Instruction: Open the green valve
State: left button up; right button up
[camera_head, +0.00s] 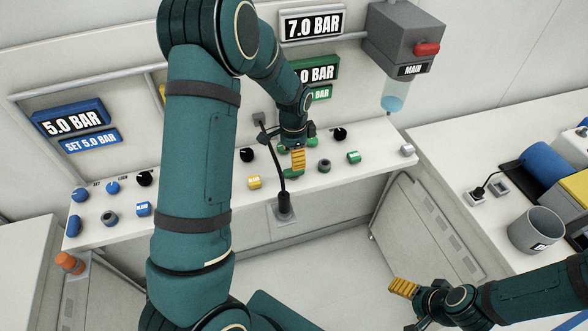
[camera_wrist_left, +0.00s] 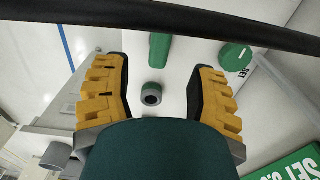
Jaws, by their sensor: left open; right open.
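Several green fittings sit on the white console. A green block-shaped handle (camera_head: 353,157) stands right of a dark port with a green ring (camera_head: 324,166); a low green part (camera_head: 292,173) shows below my left gripper. I cannot tell which one is the valve. My left gripper (camera_head: 298,158) is open above these parts, partly hiding them. In the left wrist view, its yellow fingers frame the ringed port (camera_wrist_left: 152,94), apart from it; the green handle (camera_wrist_left: 158,50) is beyond, and a round green knob (camera_wrist_left: 235,56) is to the right. My right gripper (camera_head: 403,288) is open and empty at lower right.
A black hose rises from a grey socket (camera_head: 284,208) close to my left gripper. Yellow (camera_head: 254,182) and blue (camera_head: 143,209) fittings share the console. A grey box with a red handle (camera_head: 427,48) hangs on the wall. A grey mug (camera_head: 537,231) stands on the right bench.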

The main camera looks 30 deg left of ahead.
pick_arm(q)
notch_tip(320, 180, down, 7)
jog(key=shift+r, duration=0.2)
grip_shut()
dwell(0.3)
